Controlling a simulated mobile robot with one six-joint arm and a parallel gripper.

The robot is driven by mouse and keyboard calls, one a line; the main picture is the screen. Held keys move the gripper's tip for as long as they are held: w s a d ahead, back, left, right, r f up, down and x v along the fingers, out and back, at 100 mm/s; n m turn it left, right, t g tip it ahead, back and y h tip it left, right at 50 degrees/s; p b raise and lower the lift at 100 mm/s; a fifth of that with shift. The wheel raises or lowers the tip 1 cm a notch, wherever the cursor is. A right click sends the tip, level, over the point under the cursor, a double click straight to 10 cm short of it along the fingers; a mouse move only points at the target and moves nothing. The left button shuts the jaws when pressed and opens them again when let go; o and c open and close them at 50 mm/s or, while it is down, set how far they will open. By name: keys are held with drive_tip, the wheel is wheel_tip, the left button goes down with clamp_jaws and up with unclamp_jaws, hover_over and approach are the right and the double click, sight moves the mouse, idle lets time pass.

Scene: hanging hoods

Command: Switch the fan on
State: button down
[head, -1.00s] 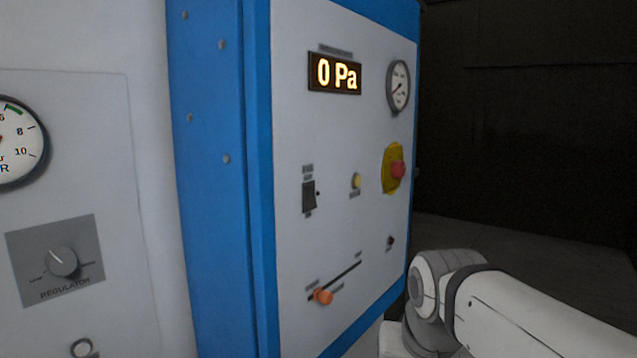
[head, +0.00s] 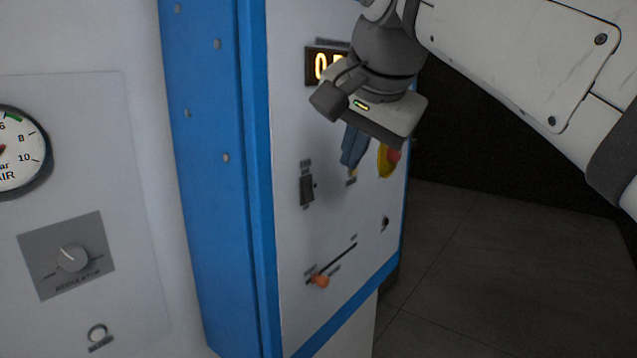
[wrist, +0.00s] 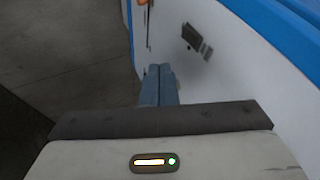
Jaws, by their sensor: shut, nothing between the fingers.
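A dark rocker switch (head: 307,190) sits on the white panel inside the blue frame, with small labels above and below it that are too small to read. It also shows in the wrist view (wrist: 191,36), right of and beyond the fingertips. My gripper (head: 351,160) is in front of the upper panel, up and to the right of the switch in the head view. Its blue fingers (wrist: 158,72) are together, empty, and apart from the switch.
A slider with an orange knob (head: 319,281) is below the switch. A red button on a yellow plate (head: 393,156) is partly hidden behind the gripper. A small dark knob (head: 386,223) is at lower right. A regulator dial (head: 72,257) is on the left panel.

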sight(317, 190)
drive_tip(key=w+a+f, duration=0.1)
drive_tip(key=w+f, duration=0.1)
drive_tip(key=f, duration=0.1)
drive_tip(key=w+a+f+p, duration=0.1)
drive_tip(key=w+a+f, duration=0.1)
drive_tip(key=w, duration=0.1)
drive_tip(key=w+a+f+p, duration=0.1)
drive_tip(key=w+f, duration=0.2)
drive_tip(key=shift+a+f, duration=0.25)
drive_tip(key=shift+f, duration=0.05)
drive_tip(key=shift+w+a+f+b, duration=0.1)
drive_tip(key=shift+f+b, duration=0.2)
drive_tip(key=shift+b, duration=0.4)
drive_tip(key=shift+r+p, duration=0.25)
drive_tip(key=shift+p, duration=0.05)
drive_tip(key=shift+r, duration=0.1)
